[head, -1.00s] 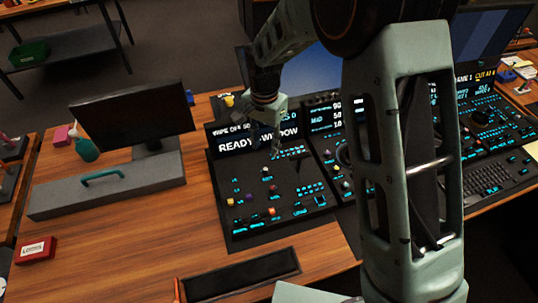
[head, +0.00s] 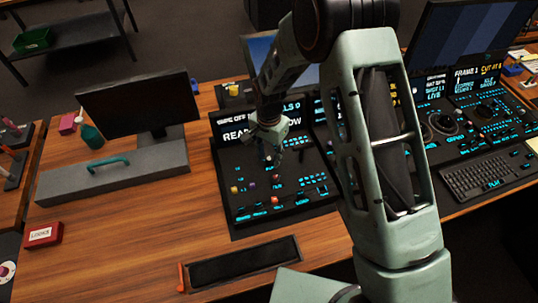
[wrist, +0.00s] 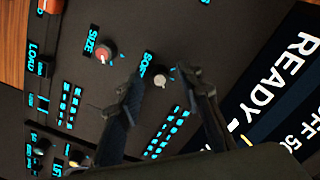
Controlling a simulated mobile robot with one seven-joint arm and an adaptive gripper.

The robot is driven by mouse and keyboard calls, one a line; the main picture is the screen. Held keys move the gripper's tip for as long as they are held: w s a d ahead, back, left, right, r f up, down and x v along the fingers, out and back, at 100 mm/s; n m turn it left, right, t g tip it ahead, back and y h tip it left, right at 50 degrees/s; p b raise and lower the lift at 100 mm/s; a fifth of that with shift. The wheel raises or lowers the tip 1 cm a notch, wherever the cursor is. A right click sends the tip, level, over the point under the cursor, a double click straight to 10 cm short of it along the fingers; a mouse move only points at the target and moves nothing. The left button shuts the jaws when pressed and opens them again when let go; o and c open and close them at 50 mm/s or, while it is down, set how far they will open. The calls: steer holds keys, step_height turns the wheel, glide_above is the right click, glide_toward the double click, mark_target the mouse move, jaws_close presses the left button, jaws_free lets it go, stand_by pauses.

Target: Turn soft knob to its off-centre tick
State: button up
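The soft knob (wrist: 160,81) is a small pale grey cap on the dark panel, beside a blue label that reads as "SOFT", partly covered. In the wrist view my gripper (wrist: 162,75) is open, with one dark finger on each side of the knob. I see a gap on both sides, and I cannot tell how high the fingertips are above the panel. In the head view my gripper (head: 272,154) points down over the panel (head: 240,209) and hides the soft knob. The knob's tick marks are too small to make out.
A red-capped size knob (wrist: 106,51) stands close to the left finger in the wrist view. Rows of lit blue keys (wrist: 167,132) and a "READY" display (wrist: 275,90) are nearby. A monitor (head: 140,103) stands left of the panel. Bare wooden desk (head: 135,235) lies in front.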

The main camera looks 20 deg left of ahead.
jaws_close()
steer(key=shift+n+b, duration=0.3)
steer(key=shift+n, duration=0.1)
steer(key=n+b, duration=0.2)
steer(key=shift+f+n, duration=0.1)
steer(key=shift+n, duration=0.2)
steer(key=n+b, duration=0.2)
steer(key=n, duration=0.2)
steer(key=shift+n, duration=0.3)
steer(key=n+b, duration=0.1)
steer(key=n, duration=0.2)
steer(key=shift+n, duration=2.2)
